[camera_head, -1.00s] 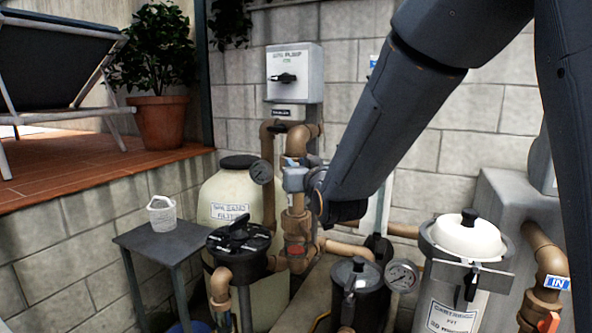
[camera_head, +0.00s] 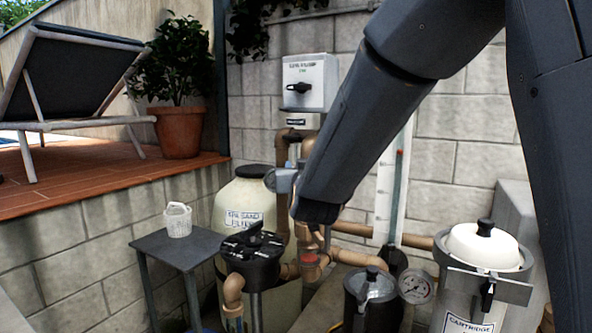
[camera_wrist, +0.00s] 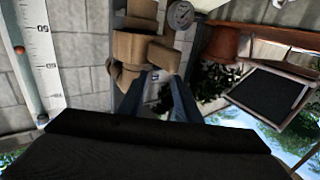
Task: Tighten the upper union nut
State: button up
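A brown pipe column (camera_head: 300,240) with fittings stands in front of the wall in the head view, with a red ring (camera_head: 311,262) low on it. My arm's end hides much of its upper part, and I cannot single out the upper union nut there. In the wrist view, brown blocky fittings (camera_wrist: 135,47) fill the top middle; one may be the union nut, but I cannot tell. My gripper (camera_wrist: 161,76) shows as two blue-grey fingers, apart, with a gap between them. The tips reach close to the fittings; contact is unclear. Nothing is visibly held.
A pressure gauge (camera_wrist: 181,14) is close beside the fittings. A black-lidded unit (camera_head: 252,262), a sand filter (camera_head: 243,203), a dark canister (camera_head: 372,300) and a cartridge housing (camera_head: 484,250) crowd around.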

jog(key=shift+f, duration=0.1)
jog(key=s+b, duration=0.1)
jog(key=s, duration=0.6)
jog(key=shift+s+d, duration=0.15)
jog(key=shift+s, duration=0.25)
